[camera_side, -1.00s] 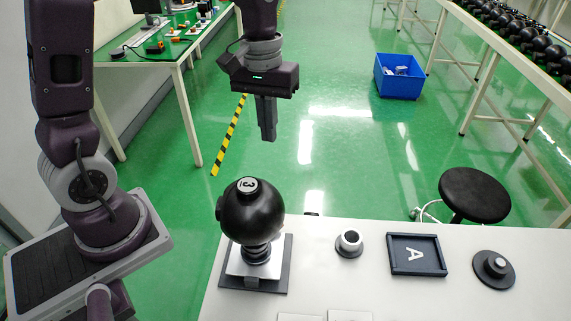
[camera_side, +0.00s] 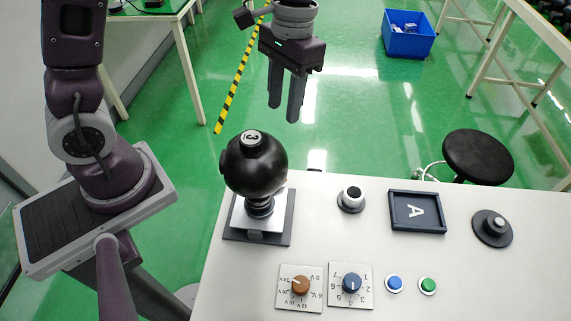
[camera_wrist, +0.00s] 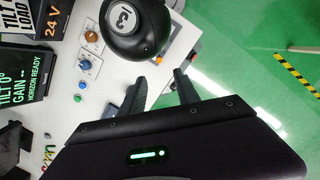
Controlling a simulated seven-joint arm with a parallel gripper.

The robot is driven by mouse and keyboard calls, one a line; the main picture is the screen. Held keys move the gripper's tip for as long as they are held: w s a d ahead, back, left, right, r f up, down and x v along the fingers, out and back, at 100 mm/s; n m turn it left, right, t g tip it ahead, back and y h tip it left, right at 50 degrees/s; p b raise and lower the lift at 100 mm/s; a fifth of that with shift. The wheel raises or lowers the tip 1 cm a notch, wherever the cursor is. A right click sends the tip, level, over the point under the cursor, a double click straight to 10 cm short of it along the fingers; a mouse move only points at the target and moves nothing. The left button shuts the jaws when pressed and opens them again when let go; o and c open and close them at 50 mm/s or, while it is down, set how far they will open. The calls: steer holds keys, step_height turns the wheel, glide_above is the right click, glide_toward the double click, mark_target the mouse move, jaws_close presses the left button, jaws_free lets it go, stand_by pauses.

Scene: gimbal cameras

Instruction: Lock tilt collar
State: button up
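A black ball-shaped gimbal head (camera_side: 256,165) with a "3" cap (camera_side: 252,138) stands upright on a silver and dark base plate (camera_side: 236,238) in the side view. A ringed black neck (camera_side: 260,207) joins it to the base; I cannot tell which part is the tilt collar. The head also shows at the top of the wrist view (camera_wrist: 140,30). My gripper (camera_side: 282,113) hangs above and right of the head, apart from it, with two dark fingers pointing down and a gap between them. In the wrist view my gripper (camera_wrist: 161,78) shows nothing between its fingers.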

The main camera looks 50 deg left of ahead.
steer(key=f+g, duration=0.1)
steer(key=f, duration=0.5)
steer(key=f+g, duration=0.1)
steer(key=f, duration=0.5)
steer(key=d+f, duration=0.1)
steer(key=f, duration=0.5)
steer(key=shift+s+f+g, duration=0.15)
steer(key=shift+s+g, duration=0.25)
jaws_close()
